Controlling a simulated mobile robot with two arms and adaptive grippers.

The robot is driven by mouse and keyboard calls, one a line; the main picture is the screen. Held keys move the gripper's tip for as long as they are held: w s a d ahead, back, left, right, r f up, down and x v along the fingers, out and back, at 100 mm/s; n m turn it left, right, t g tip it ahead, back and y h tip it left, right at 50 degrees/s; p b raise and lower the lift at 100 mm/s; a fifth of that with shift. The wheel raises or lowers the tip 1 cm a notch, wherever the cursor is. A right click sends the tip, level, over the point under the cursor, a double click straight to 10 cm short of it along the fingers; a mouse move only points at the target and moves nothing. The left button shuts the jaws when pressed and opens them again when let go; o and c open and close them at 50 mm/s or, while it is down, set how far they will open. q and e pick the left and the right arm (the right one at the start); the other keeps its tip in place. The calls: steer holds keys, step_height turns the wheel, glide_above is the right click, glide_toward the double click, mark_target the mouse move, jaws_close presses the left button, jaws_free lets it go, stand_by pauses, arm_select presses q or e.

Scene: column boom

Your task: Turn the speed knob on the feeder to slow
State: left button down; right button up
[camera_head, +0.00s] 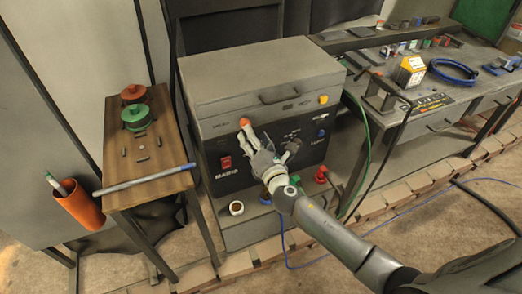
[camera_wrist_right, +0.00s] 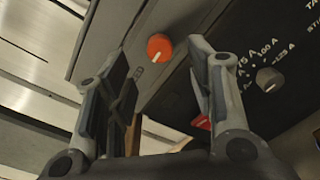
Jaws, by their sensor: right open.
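The feeder is a grey-lidded box (camera_head: 260,76) with a dark front panel. A round orange knob (camera_head: 243,122) sits at the upper left of its front; it also shows in the wrist view (camera_wrist_right: 160,47), with a pale pointer mark toward the bottom of that picture. My right gripper (camera_head: 272,146) is open in front of the panel. In the wrist view its fingers (camera_wrist_right: 158,62) are spread on either side of the orange knob, apparently short of it. My left gripper is not in view.
A grey knob (camera_wrist_right: 268,80) with amp markings and a red switch (camera_head: 225,162) are on the panel. A workbench (camera_head: 440,122) stands right, and a green cable hangs between.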

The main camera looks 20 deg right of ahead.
steer(key=s, duration=0.6)
stand_by(0.3)
steer(key=s+d+f+m+g, duration=0.2)
steer(key=s+f+m+g, duration=0.15)
steer(key=f, duration=0.75)
steer(key=s+d+f+m+g+h, duration=0.15)
steer(key=s+f+m, duration=0.3)
steer(key=f, duration=0.65)
steer(key=s+d+f+m+g, duration=0.25)
steer(key=s+f+g, duration=0.2)
steer(key=f, duration=0.65)
steer(key=s+f+m+g, duration=0.2)
steer(key=s+f+m, duration=0.2)
steer(key=s, duration=0.8)
steer(key=s+a+f+m+g, duration=0.1)
steer(key=s+f+m+g, duration=0.2)
steer(key=s+f, duration=0.6)
steer(key=s+a+f+m+g+y, duration=0.1)
steer(key=s+f+m, duration=0.5)
steer(key=s, duration=0.9)
steer(key=shift+a+f+m+g, duration=0.2)
steer(key=shift+a+m+g, duration=0.05)
steer(key=shift+m+g, duration=0.45)
